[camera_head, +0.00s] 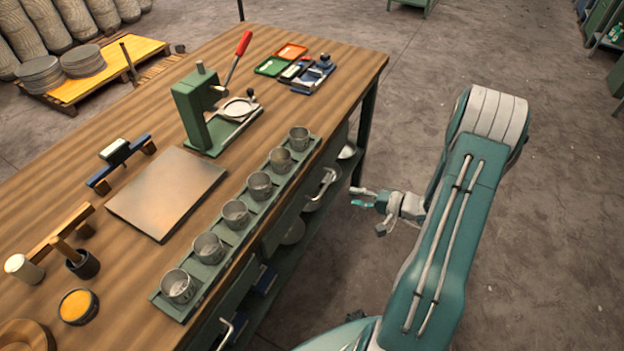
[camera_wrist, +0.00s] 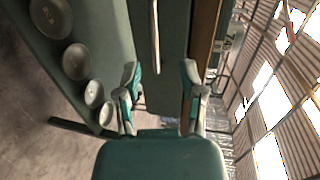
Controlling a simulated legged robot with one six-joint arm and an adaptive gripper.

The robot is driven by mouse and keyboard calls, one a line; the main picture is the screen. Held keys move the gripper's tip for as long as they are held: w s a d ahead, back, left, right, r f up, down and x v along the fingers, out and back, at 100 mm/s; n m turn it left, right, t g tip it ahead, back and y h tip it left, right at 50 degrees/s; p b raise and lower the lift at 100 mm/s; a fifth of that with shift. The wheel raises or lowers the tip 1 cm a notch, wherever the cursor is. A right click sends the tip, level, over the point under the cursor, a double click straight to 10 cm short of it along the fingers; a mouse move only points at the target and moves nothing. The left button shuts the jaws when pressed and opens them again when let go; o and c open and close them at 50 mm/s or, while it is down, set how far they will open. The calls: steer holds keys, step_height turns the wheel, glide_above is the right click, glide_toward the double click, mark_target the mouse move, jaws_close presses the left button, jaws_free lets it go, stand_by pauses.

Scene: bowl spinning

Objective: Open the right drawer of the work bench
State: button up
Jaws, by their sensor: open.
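The work bench (camera_head: 352,75) has a wooden top and green drawer fronts along its near right side. The right drawer's pale bar handle (camera_head: 323,184) stands out from its front. In the wrist view, the handle (camera_wrist: 155,36) is a thin bar on the green drawer front (camera_wrist: 172,45), which looks shut. My gripper (camera_head: 368,206) is a short way right of the handle in the head view. In the wrist view, my gripper (camera_wrist: 162,92) is open and empty, with the handle beyond the fingertips and lined up between them. I see no contact with it.
A second handle (camera_head: 226,334) is on the bench's nearer drawer. Metal bowls (camera_wrist: 48,15) sit on the lower shelf beneath the drawer. Several cups stand in a green rack (camera_head: 220,268) along the bench edge.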

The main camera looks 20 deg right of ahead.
mark_target(324, 188)
steer(key=shift+m+t+h, duration=0.3)
steer(key=x, duration=0.7)
steer(key=f+x, duration=0.1)
steer(key=x, duration=0.3)
steer(key=shift+w+d, duration=0.15)
steer(key=shift+d, duration=0.2)
jaws_close()
